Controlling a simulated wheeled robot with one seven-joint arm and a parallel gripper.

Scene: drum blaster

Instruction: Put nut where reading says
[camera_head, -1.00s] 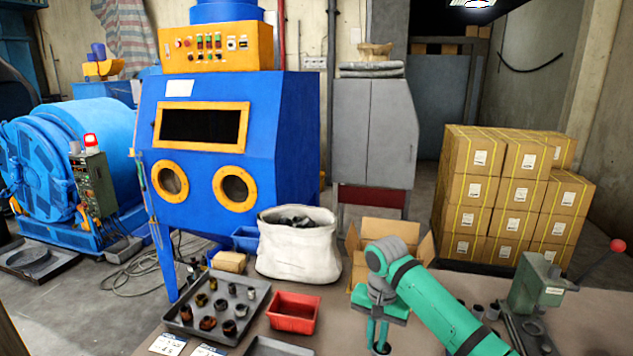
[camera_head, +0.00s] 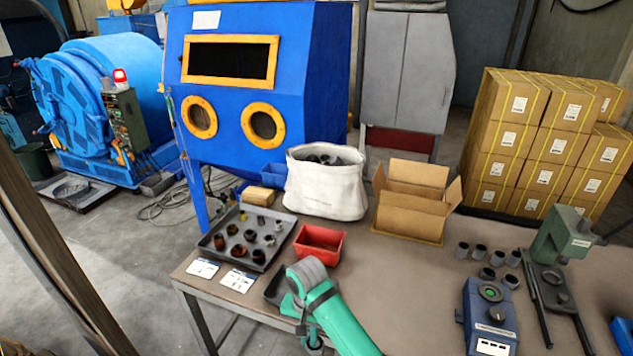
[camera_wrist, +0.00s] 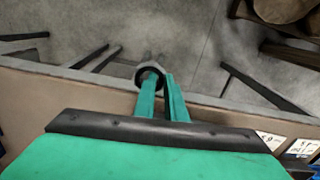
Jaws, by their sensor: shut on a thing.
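My gripper (camera_wrist: 161,92) is shut on a grey metal nut (camera_wrist: 150,70), seen at its fingertips in the wrist view. The wrist view has them over the table's front edge, with floor beyond. In the head view my arm hangs in front of the red bin (camera_head: 320,241), and the nut cannot be made out. A blue device (camera_head: 489,318) with a round green-lit face stands at the table's right front. Its reading is too small to tell. A grey tray (camera_head: 205,243) of several dark and grey fittings lies at the left, with two printed cards (camera_head: 203,268) before it.
A second dark tray (camera_head: 273,290) is partly hidden behind my arm. A white sack (camera_head: 326,188) and an open carton (camera_head: 411,202) stand at the back. Several grey rings (camera_head: 480,252) stand near a green press (camera_head: 563,236) at the right. The table's middle is clear.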

